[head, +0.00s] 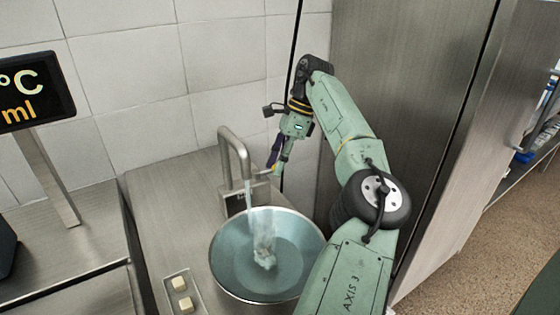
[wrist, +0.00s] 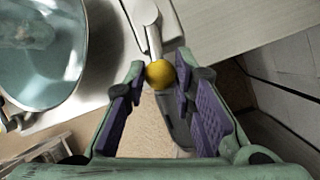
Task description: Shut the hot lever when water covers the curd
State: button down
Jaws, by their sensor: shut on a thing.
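A wide metal bowl (head: 222,278) sits below the tap (head: 234,150) and holds bluish water. A white, churning stream falls into it. A pale lump, perhaps the curd (head: 265,262), shows at the foot of the stream; I cannot tell whether water covers it fully. The bowl (wrist: 84,72) is at upper left in the wrist view. My gripper (head: 275,168) is at the tap's right side. No hot or cold marking on the lever is legible.
A display (head: 35,92) on a post shows "°C" and "ml", its numbers cut off. A small tray (head: 170,299) with pale cubes lies left of the bowl. A tall metal cabinet (head: 400,90) stands close on the right, and tiled wall is behind.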

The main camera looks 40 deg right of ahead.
jog(key=shift+w+r+n+g, duration=0.1)
jog(key=shift+w+n+g, duration=0.4)
jog(key=shift+n, duration=0.6)
jog(key=shift+w, duration=0.15)
jog(key=c, duration=1.3)
grip_release()
jog(key=shift+c, duration=0.2)
